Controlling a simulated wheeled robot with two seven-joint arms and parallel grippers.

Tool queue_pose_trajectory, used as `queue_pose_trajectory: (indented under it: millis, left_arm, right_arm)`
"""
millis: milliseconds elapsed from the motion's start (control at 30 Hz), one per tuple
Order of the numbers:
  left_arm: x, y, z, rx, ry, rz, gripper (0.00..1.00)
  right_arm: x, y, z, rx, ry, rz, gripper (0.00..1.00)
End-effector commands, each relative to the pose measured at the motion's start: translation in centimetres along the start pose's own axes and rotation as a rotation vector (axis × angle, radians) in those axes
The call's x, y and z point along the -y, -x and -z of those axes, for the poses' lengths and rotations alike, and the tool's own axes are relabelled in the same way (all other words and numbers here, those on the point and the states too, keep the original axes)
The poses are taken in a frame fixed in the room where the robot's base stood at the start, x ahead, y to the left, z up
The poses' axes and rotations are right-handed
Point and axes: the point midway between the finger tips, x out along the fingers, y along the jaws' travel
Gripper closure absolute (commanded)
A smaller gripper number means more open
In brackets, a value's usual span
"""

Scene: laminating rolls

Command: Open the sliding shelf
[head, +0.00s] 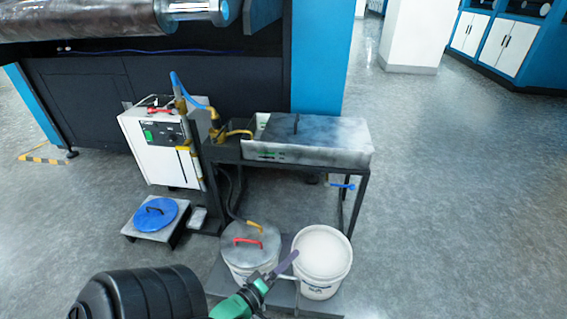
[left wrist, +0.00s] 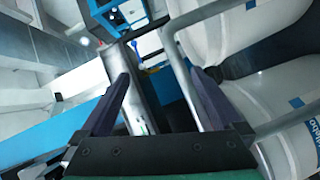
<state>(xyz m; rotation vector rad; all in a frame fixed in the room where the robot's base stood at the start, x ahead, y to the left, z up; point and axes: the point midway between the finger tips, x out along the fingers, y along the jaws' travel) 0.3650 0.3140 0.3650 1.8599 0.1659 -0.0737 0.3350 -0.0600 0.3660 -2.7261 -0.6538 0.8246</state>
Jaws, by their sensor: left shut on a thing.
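The sliding shelf (head: 219,280) is a low grey platform under the metal table, with two white buckets on it. Its front is partly hidden by my left arm. My left gripper (head: 284,267), green with purple fingers, is at the buckets' front side, by the gap between them. In the left wrist view a grey bent bar (left wrist: 183,72), apparently the shelf's handle, runs between the fingers (left wrist: 160,100), close to the right one. The gripper is shut on this bar. The exact contact is hard to see. My right gripper is not in view.
One bucket has a grey lid with a red handle (head: 248,240); the other bucket (head: 322,255) has a pale top. A small stand with a blue lid (head: 155,214) and a white machine (head: 160,150) are at left. The floor at right (head: 450,220) is clear.

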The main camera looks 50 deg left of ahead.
Motion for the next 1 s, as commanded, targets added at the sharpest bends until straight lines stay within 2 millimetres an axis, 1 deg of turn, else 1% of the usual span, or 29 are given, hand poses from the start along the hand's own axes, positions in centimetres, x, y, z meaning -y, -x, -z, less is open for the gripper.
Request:
queue_pose_trajectory:
  millis: [33,200,233,267,300,1000]
  left_arm:
    - [-1.0,-0.3,0.6,-0.008,-0.014,-0.021,0.44]
    - [-0.1,0.6,0.1,-0.006,-0.012,-0.016,0.45]
    - [0.0,0.8,0.0,-0.006,-0.011,-0.016,0.48]
    - [0.2,1.1,-0.1,-0.006,-0.011,-0.016,0.53]
    - [0.4,1.3,-0.2,-0.006,-0.010,-0.015,0.55]
    - [4.5,6.3,-2.2,0.000,0.000,-0.003,0.55]
  right_arm:
    - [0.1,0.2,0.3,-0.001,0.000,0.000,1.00]
    - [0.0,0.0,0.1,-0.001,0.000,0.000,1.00]
    - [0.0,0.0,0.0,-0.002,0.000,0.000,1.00]
    - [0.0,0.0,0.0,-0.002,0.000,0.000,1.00]
    - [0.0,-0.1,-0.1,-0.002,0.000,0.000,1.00]
    - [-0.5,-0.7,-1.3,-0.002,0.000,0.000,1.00]
